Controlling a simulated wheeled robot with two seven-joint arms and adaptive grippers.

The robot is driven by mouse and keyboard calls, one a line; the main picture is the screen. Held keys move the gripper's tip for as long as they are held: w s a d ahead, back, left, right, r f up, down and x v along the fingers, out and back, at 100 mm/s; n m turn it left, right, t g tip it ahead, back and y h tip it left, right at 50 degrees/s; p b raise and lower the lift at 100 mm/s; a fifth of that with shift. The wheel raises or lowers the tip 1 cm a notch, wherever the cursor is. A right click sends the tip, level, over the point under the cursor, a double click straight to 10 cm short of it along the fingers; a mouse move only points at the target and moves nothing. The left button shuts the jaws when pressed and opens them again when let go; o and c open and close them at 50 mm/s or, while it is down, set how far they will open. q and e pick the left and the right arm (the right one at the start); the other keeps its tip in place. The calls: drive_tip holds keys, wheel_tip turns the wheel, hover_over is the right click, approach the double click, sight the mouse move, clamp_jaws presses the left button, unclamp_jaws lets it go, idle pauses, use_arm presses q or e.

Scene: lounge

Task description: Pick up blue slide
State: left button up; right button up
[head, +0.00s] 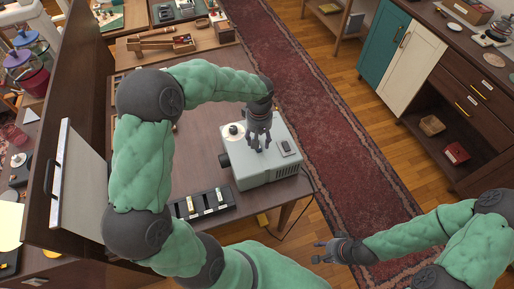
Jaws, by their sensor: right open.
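A black slide holder (225,207) lies on the brown table, with several small pale and yellowish slides standing in it. I cannot make out a blue slide; the pieces are too small. A grey slide projector (269,174) stands to the right of the holder. My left gripper (259,148) points down over the projector's top, fingers near its surface; I cannot tell whether they touch it or how far they are apart. My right gripper (318,252) is open and empty, low at the right of the table, away from the slides.
The brown table (196,150) has bare room left of the projector. A grey panel (78,180) stands at the left. A wooden tray stand (160,42) sits at the back. A red rug (310,100) and a cabinet (415,65) lie to the right. A cable hangs beside the table.

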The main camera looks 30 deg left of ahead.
use_arm(q)
wheel_tip(320, 180, down, 3)
drive_tip(key=shift+r, duration=0.1)
drive_tip(key=shift+r, duration=0.1)
drive_tip(key=c, duration=1)
